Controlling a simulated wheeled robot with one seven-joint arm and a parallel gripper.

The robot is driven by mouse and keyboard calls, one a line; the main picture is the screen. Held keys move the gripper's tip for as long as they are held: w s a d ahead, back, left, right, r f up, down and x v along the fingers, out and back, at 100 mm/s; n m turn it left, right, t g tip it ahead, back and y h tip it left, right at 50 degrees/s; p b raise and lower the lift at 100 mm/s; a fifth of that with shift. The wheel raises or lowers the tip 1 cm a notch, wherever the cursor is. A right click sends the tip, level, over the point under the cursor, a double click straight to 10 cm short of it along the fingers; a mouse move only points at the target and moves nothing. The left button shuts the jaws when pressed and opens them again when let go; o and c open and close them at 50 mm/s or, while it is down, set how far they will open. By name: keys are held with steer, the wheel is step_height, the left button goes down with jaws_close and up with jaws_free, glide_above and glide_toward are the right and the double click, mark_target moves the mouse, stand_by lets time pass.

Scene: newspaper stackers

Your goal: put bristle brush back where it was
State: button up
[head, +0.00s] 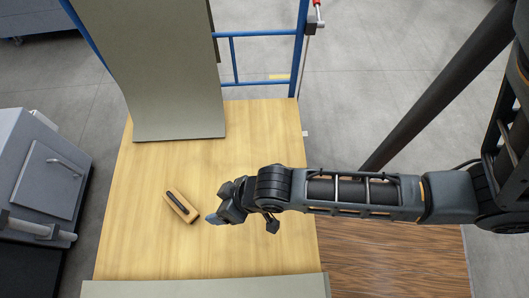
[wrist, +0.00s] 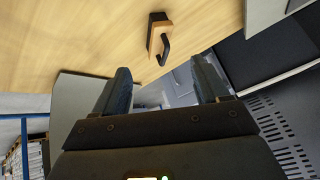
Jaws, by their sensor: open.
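The bristle brush (head: 181,207) lies on the light wooden table (head: 255,130), left of my gripper. It has a tan wooden body and a black handle on top, and sits at a slant. In the wrist view the brush (wrist: 158,36) is beyond the fingertips, near the top middle. My gripper (head: 223,218) is to the right of the brush and apart from it. Its two fingers (wrist: 163,82) are spread with nothing between them. The brush's underside is hidden.
A grey-green sheet (head: 165,70) covers the table's far end by a blue frame (head: 264,33). Another sheet (head: 205,288) lies along the near edge. A grey machine (head: 38,165) stands left of the table. The wood around the brush is clear.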

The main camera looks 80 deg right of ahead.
steer(key=s+d+r+n+t, duration=0.1)
steer(key=s+r, duration=0.5)
steer(key=r, duration=0.7)
steer(key=s+r+n+t, duration=0.2)
steer(key=s+r+t, duration=0.4)
steer(key=r, duration=0.6)
steer(key=shift+s+d+r+n+t, duration=0.3)
steer(key=shift+s+d+r+n, duration=0.1)
steer(key=shift+s, duration=0.15)
